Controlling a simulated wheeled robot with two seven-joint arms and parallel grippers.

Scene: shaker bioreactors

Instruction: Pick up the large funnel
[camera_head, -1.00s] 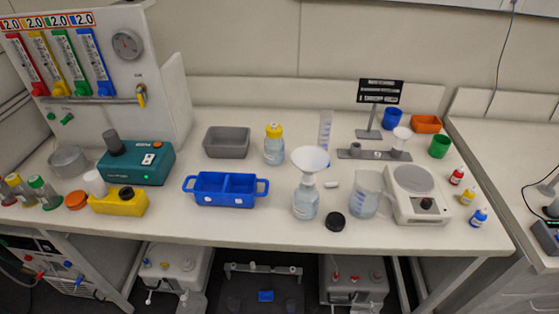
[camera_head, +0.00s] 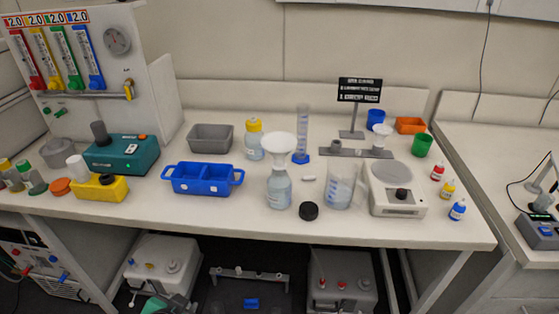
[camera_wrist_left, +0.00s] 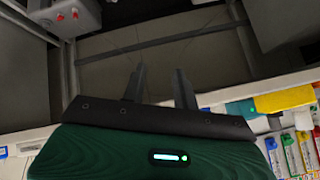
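The large white funnel (camera_head: 281,146) sits upright in the neck of a clear bottle (camera_head: 279,190) near the middle of the bench. A smaller white funnel (camera_head: 382,131) is on the grey stand at the back right. My left gripper (camera_wrist_left: 160,80) shows in the left wrist view with its two dark fingers apart and nothing between them. It is well away from the funnel, which is not in that view. My right gripper is in neither view.
A black cap (camera_head: 308,211), a beaker (camera_head: 340,187) and a graduated cylinder (camera_head: 302,135) stand close around the bottle. A blue two-part tray (camera_head: 202,190) is to the left, and a balance (camera_head: 397,200) is to the right. The bench front edge is mostly clear.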

